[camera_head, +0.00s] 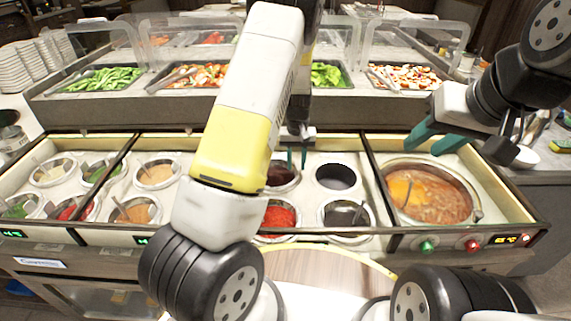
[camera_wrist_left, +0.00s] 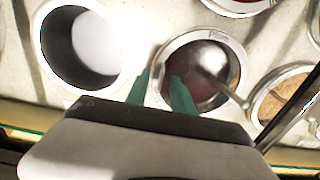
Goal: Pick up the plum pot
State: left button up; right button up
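The plum pot (camera_wrist_left: 163,62) is a round steel pot with dark red-brown sauce, its rim marked "Plum" in the left wrist view. A spoon (camera_wrist_left: 231,92) leans out over its rim. In the head view the plum pot (camera_head: 281,185) sits in the sauce counter, partly hidden by my left arm. My left gripper (camera_wrist_left: 160,88) is open above it. One teal finger appears over the sauce and the other just outside the rim; contact cannot be told. In the head view my left gripper (camera_head: 297,157) points down. My right gripper (camera_head: 434,141) is open and empty near the soup pot.
An empty dark well (camera_head: 336,177) is beside the plum pot. A red sauce pot (camera_head: 279,217) and a dark pot (camera_head: 345,214) are nearer me. A large soup pot (camera_head: 430,193) is at right. Salad trays (camera_head: 212,76) stand behind a clear guard.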

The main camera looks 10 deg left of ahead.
pick_arm(q)
jog(key=shift+f, duration=0.7)
jog(key=shift+c, duration=0.4)
grip_shut()
jog(key=shift+r, duration=0.1)
dwell(0.4)
